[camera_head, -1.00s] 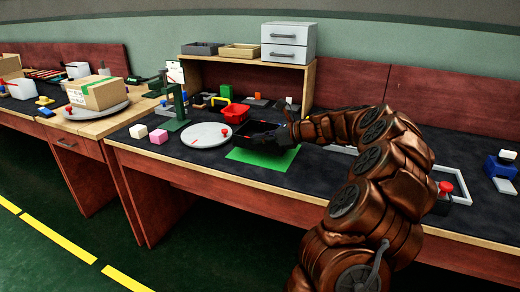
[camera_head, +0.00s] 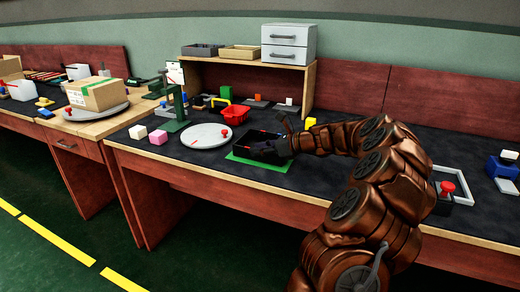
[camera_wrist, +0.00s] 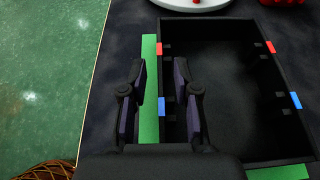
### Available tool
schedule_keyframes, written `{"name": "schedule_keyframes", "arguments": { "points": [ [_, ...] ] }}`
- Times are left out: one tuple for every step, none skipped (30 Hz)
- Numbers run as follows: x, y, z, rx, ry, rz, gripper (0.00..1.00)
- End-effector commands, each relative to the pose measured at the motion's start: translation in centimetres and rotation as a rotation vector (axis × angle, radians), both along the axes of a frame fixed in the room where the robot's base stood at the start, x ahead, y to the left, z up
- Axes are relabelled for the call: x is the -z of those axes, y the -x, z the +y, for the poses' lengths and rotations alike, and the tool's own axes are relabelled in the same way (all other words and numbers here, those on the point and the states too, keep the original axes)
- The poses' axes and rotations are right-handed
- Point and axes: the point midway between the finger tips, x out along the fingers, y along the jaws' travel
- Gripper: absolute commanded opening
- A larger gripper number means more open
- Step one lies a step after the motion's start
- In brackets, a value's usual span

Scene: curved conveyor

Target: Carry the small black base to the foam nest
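A wide black open tray (camera_head: 272,134) with red and blue edge marks lies over a green mat (camera_head: 245,162). The tray (camera_wrist: 235,90) fills the right of the wrist view. My gripper (camera_wrist: 160,95) is open, its dark fingers apart on either side of the tray's front wall. In the head view, my gripper (camera_head: 265,152) is at the tray's front right. A small black block (camera_head: 443,207) with a red knob stands by a pale grey frame (camera_head: 468,186) at the right, partly behind my arm. I cannot tell which thing is the foam nest.
A wooden shelf (camera_head: 308,88) stands behind. The front table edge is close.

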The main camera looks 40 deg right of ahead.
Motion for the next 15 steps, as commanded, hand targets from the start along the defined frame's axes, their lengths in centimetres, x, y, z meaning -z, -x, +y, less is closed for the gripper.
{"name": "schedule_keyframes", "arguments": {
  "points": [
    [0.0,0.0,0.0,0.0,0.0,0.0,0.31],
    [0.0,0.0,0.0,0.0,0.0,0.0,0.31],
    [0.0,0.0,0.0,0.0,0.0,0.0,0.31],
    [0.0,0.0,0.0,0.0,0.0,0.0,0.31],
    [0.0,0.0,0.0,0.0,0.0,0.0,0.31],
    [0.0,0.0,0.0,0.0,0.0,0.0,0.31],
    [0.0,0.0,0.0,0.0,0.0,0.0,0.31],
    [0.0,0.0,0.0,0.0,0.0,0.0,0.31],
    [-0.2,0.0,0.0,0.001,0.001,-0.001,0.31],
    [-0.3,0.2,-0.1,0.001,0.0,-0.001,0.31],
    [-0.5,0.4,-0.3,0.002,0.0,-0.001,0.31],
    [-0.7,0.7,-0.5,0.003,0.0,-0.001,0.31],
    [-0.9,1.0,-0.7,0.003,0.0,-0.001,0.31],
    [-1.1,1.3,-0.9,0.004,0.001,-0.002,0.31],
    [-1.4,1.9,-1.2,0.006,0.001,-0.002,0.31]
  ]
}}
